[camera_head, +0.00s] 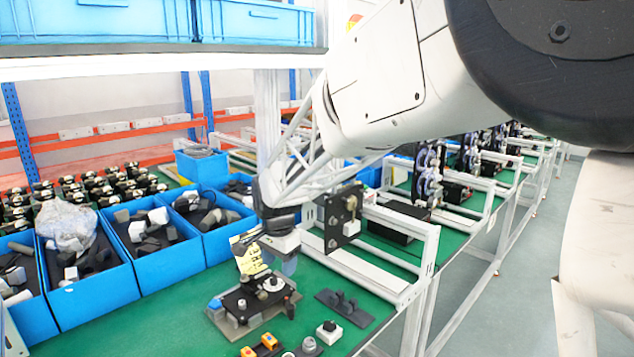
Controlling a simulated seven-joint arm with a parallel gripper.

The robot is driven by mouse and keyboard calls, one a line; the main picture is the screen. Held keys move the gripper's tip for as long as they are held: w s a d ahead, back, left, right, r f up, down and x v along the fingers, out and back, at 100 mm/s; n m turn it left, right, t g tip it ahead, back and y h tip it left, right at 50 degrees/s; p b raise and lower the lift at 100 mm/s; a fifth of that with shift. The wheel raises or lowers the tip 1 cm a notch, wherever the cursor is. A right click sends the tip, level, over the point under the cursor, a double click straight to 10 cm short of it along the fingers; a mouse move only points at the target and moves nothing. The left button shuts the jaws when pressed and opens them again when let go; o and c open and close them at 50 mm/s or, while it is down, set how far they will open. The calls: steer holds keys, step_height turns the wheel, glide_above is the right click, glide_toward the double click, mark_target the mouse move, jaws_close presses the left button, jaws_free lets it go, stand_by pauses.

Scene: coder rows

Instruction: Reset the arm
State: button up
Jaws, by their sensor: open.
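My arm reaches in from the upper right, and its end hangs over the green bench. My gripper (268,262) is at the near middle of the bench, just above and behind a dark fixture (256,296) on a light base plate. The fingers are partly hidden and small here; I see nothing held between them. Yellow pieces (250,258) show beside the gripper at its left; I cannot tell whether they touch it.
Blue bins (165,262) with grey and white parts line the left. A white frame (405,285) with a dark mechanism stands close at right. A black bracket (343,304), a black-and-white button box (329,332) and orange blocks (268,342) lie in front. A shelf with blue crates (255,22) hangs above.

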steer(key=s+d+r+n+t, duration=0.1)
steer(key=s+d+r+n, duration=0.2)
steer(key=s+d, duration=0.85)
steer(key=s+d+r+n, duration=0.2)
steer(key=s+d+r, duration=0.2)
steer(key=s+d, duration=0.75)
steer(key=s+d+f+n, duration=0.2)
steer(key=s+d, duration=0.2)
steer(key=s, duration=0.7)
steer(key=shift+d+f+t, duration=0.2)
steer(key=shift+d+t, duration=0.05)
steer(key=shift+t, duration=0.15)
